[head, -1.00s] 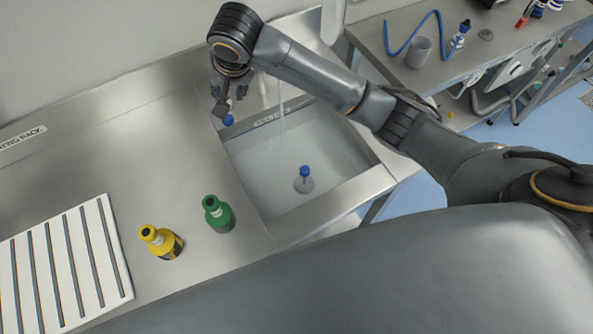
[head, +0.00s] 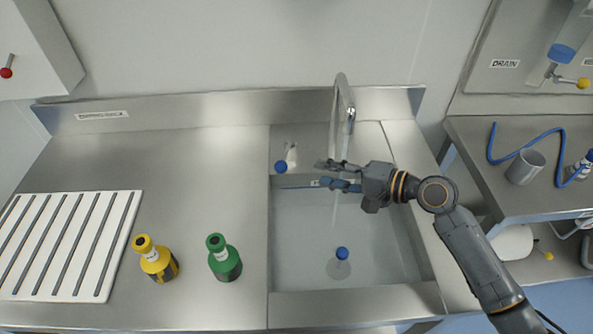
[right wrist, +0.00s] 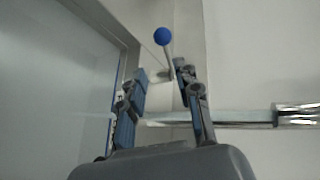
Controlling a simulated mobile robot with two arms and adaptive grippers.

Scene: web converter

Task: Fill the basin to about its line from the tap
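The steel basin (head: 405,290) is at the centre right in the head view. The tap (head: 345,105) arches over its back edge, and a thin pale stream (head: 335,212) falls from it. A blue-tipped lever (head: 281,167) stands at the basin's back left; its blue knob also shows in the right wrist view (right wrist: 162,36). A marked strip (head: 295,184) runs along the basin's back wall, partly hidden by my gripper. I cannot tell the water level against it. My right gripper (head: 322,173) is open and empty, right of the knob and apart from it. My left gripper is out of view.
A blue-capped clear bottle (head: 342,265) is in the basin. A green bottle (head: 224,260) and yellow bottle (head: 157,260) stand on the left counter beside a white slatted rack (head: 75,240). A side bench with a grey cup (head: 525,167) and blue hose is at right.

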